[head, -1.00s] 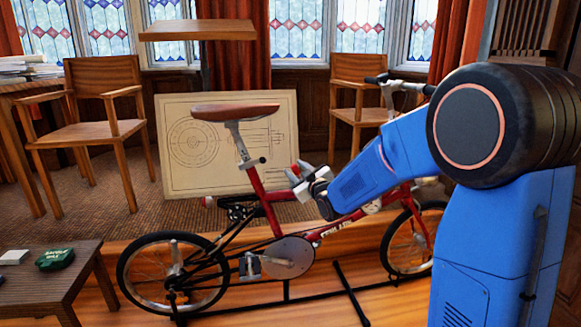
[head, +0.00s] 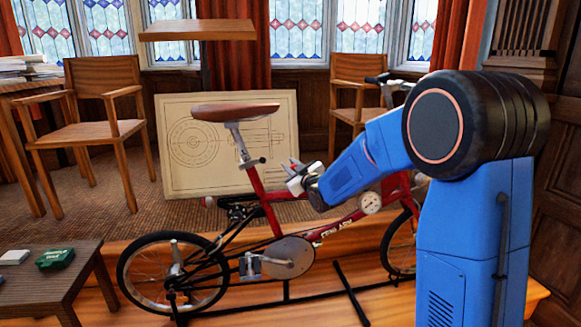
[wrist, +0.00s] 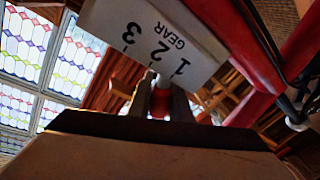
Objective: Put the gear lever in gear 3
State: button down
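The white gear plate (wrist: 155,35), marked GEAR and 1, 2, 3, fills the upper middle of the wrist view. It is tilted there. The gear lever (wrist: 158,101) shows as a red knob between my fingers, with a pale end above it by the plate's lower edge. My gripper (wrist: 160,100) has a finger close on each side of the knob and looks shut on it. In the head view my gripper (head: 303,182) is at the red bicycle's (head: 265,200) frame, in front of the seat. I cannot tell which number the lever stands at.
Red frame tubes (wrist: 235,40) run close beside the plate in the wrist view. A round dial (head: 370,202) sits on the bicycle beneath my forearm. A low table (head: 50,270) with a green box (head: 55,258) stands at the left. A drawing board (head: 180,150) leans behind.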

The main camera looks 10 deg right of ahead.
jog(key=shift+d, duration=0.15)
jog(key=d+m+t+h, duration=0.1)
jog(key=d+m+t, duration=0.1)
jog(key=d+m, duration=0.6)
jog(key=shift+r+m+h, duration=0.3)
jog(key=shift+r+m, duration=0.05)
jog(key=shift+m, duration=1.65)
jog(key=c, duration=1.6)
grip_release()
jog(key=shift+s, duration=0.1)
